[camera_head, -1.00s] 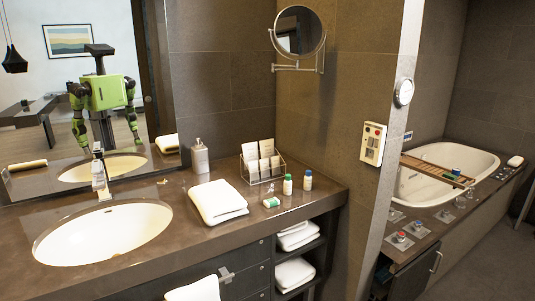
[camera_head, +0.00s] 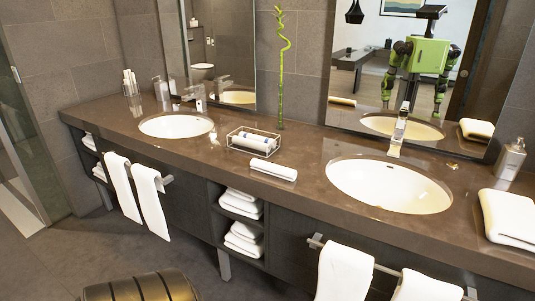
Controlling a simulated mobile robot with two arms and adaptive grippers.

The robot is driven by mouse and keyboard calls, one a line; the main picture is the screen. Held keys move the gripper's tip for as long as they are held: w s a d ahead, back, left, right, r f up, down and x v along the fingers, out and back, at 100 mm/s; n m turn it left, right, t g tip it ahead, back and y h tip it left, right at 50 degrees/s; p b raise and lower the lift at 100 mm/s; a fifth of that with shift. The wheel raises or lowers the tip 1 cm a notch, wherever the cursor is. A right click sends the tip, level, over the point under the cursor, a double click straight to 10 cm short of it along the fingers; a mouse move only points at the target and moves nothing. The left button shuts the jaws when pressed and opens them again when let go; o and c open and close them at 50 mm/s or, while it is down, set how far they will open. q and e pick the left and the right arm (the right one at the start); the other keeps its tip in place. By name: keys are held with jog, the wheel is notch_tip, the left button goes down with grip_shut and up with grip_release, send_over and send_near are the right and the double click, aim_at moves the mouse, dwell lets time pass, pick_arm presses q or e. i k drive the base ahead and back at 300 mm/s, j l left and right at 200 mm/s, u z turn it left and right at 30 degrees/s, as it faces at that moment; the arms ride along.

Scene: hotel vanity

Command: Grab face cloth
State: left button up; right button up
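A folded white cloth (camera_head: 510,218) lies flat on the brown counter (camera_head: 300,201) at the right edge of the view, right of the near sink. A slim white rolled or folded cloth (camera_head: 273,170) lies at the counter's front edge, between the two sinks. I cannot tell from the frame which of these is the face cloth. Neither of my grippers shows directly. My green body and arms appear only as a small reflection in the right mirror, too small to tell the grippers' state.
White towels hang on bars at the left (camera_head: 151,197) and right (camera_head: 343,273). Folded towels (camera_head: 241,203) fill open shelves. A clear tray (camera_head: 254,141), a green bamboo stalk (camera_head: 281,70) and a soap dispenser (camera_head: 511,158) stand on the counter. A dark ribbed rounded object (camera_head: 142,288) is at the bottom left.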

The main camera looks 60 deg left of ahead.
aim_at(283, 172)
jog(key=u, duration=1.75)
